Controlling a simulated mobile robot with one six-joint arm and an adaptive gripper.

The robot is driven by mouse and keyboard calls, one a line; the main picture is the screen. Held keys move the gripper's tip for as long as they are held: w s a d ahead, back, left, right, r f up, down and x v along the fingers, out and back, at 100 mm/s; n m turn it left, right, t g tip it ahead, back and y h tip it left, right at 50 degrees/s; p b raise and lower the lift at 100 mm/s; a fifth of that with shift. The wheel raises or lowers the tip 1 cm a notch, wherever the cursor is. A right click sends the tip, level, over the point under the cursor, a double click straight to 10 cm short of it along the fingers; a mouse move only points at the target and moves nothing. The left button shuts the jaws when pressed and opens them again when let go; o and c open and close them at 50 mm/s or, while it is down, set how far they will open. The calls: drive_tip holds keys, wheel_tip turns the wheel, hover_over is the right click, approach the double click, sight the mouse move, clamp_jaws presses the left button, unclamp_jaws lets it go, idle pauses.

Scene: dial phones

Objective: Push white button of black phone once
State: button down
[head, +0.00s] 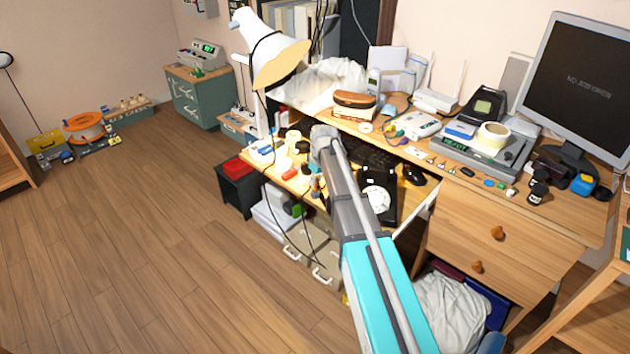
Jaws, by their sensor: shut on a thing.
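The black phone (387,212) sits on the lower front part of the desk, just right of my arm. It has a round white dial; no separate white button can be made out at this size. My arm (372,262) reaches from the bottom of the head view up over the desk, its far joint (325,140) left of the phone. My gripper cannot be made out; the far end of the arm is hidden or lost among the small items.
A dark keyboard (368,154) and black mouse (413,175) lie behind the phone. A white lamp (277,55) stands at the left, a monitor (585,85) at the right. Small items crowd the desk (520,222).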

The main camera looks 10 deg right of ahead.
drive_tip(key=shift+f+b, duration=0.9)
drive_tip(key=c, duration=0.5)
unclamp_jaws()
drive_tip(key=shift+c, duration=0.2)
drive_tip(key=shift+r, duration=0.15)
